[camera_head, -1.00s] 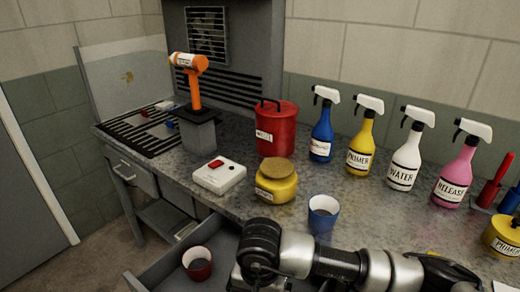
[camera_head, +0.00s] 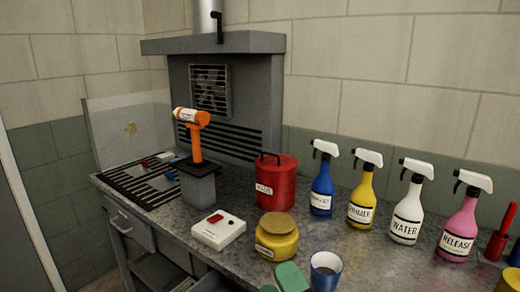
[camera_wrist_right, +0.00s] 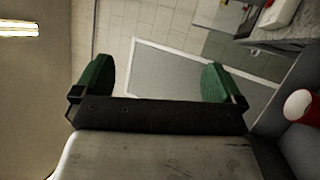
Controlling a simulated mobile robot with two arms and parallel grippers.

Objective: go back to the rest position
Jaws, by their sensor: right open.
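My right gripper (camera_head: 280,282) shows only as green fingertips at the bottom edge of the head view, in front of the workbench and left of the blue cup (camera_head: 326,270). In the right wrist view its two green fingers (camera_wrist_right: 158,82) stand wide apart with nothing between them. Behind them are a tiled wall and a pale grey panel (camera_wrist_right: 180,80). A red cup (camera_wrist_right: 303,106) shows at the right edge of that view. My left gripper is in neither view.
The workbench holds a yellow jar (camera_head: 277,240), a white box with a red button (camera_head: 218,230), a red canister (camera_head: 276,185), an orange tool in a grey stand (camera_head: 197,145) and several spray bottles (camera_head: 407,205). An extractor hood (camera_head: 213,45) stands behind.

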